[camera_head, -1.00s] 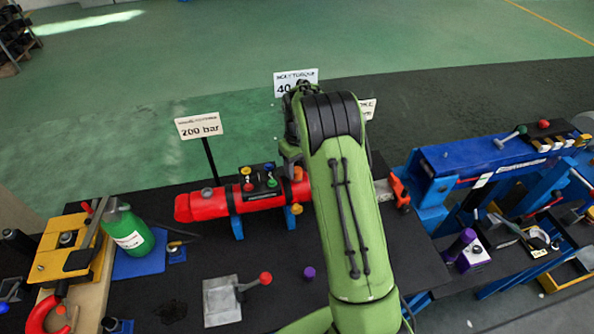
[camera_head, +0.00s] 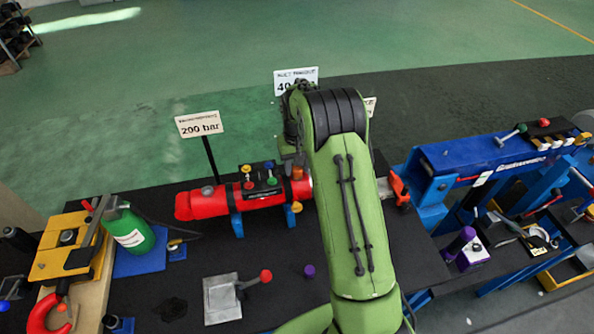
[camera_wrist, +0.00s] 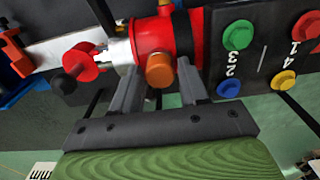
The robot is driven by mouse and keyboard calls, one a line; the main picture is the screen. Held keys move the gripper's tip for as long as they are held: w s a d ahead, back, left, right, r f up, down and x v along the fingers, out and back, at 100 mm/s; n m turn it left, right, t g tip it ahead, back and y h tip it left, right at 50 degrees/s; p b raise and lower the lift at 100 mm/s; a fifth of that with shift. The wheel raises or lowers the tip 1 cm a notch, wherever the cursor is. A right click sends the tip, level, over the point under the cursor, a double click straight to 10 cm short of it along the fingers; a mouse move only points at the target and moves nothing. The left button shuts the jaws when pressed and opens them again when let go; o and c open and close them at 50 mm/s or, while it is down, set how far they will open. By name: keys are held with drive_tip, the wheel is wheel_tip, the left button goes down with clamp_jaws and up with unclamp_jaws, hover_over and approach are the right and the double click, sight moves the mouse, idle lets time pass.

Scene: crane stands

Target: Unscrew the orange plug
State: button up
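The orange plug (camera_wrist: 160,71) sticks out of the side of the red cylinder (camera_wrist: 152,36) near its silver end in the wrist view. The plug also shows in the head view (camera_head: 297,173), just left of my green arm. My gripper (camera_wrist: 158,72) has its two grey fingers on either side of the plug, with the plug between the fingertips. The fingers look open, with narrow gaps beside the plug; whether either finger touches it is hard to tell. In the head view my arm hides the gripper and the right part of the red cylinder (camera_head: 205,206).
A black valve panel (camera_wrist: 262,50) with green, blue and yellow knobs sits close right of the fingers. A red knob (camera_wrist: 78,62) is at the left. A 200 bar sign (camera_head: 199,125) stands behind the cylinder. A green bottle (camera_head: 131,232) and a lever block (camera_head: 221,298) stand left.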

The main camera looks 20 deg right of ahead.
drive_tip(key=c, duration=0.7)
clamp_jaws()
drive_tip(key=shift+r, duration=0.15)
drive_tip(key=n, duration=0.4)
drive_tip(key=shift+n, duration=0.7)
drive_tip(key=n, duration=0.3)
drive_tip(key=shift+n, duration=1)
